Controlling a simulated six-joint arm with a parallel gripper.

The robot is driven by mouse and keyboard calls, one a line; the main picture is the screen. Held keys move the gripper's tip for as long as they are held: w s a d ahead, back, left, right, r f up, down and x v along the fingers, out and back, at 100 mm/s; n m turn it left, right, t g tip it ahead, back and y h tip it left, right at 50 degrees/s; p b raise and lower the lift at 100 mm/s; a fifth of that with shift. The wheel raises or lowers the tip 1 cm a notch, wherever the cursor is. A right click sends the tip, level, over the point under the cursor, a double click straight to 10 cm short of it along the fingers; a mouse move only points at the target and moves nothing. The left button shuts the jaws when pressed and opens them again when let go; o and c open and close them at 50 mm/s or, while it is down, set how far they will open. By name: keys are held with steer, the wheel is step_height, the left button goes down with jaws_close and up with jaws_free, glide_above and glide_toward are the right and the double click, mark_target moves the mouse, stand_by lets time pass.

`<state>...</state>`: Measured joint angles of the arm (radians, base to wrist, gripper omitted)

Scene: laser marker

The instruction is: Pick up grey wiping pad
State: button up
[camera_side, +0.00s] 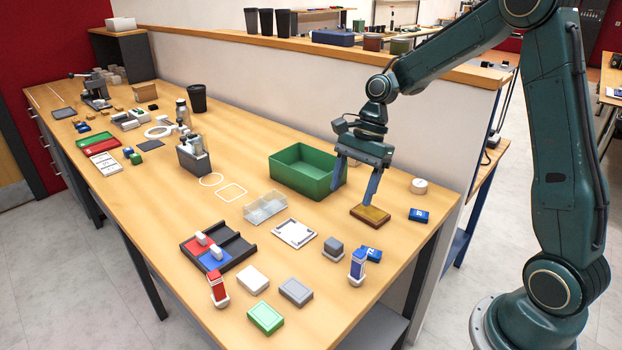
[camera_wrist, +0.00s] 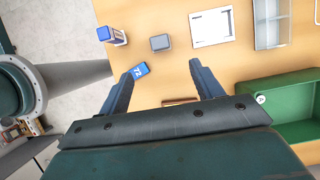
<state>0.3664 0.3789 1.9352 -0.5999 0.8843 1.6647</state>
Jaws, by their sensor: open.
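The grey wiping pad (camera_side: 296,291) appears to be the flat grey block lying near the front edge of the table in the side view. A white pad (camera_side: 253,279) lies to its left and a green pad (camera_side: 265,317) lies in front of it. I do not see the grey pad in the wrist view. My gripper (camera_side: 352,195) is open and empty, pointing down, well behind and to the right of the grey pad. Its fingers also show in the wrist view (camera_wrist: 166,72), with no object held between them.
A brown block (camera_side: 370,215) lies close to my right fingertip. A green bin (camera_side: 300,178) stands just left. A grey cube (camera_side: 333,245), a blue-and-white upright piece (camera_side: 357,267) and a white frame (camera_side: 294,233) lie around the grey pad's far side.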

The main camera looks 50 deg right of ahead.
mark_target(334, 242)
steer(key=shift+f, duration=0.1)
steer(key=shift+x, duration=4.25)
steer(key=shift+x, duration=2.55)
steer(key=shift+a, duration=0.15)
steer(key=c, duration=1.1)
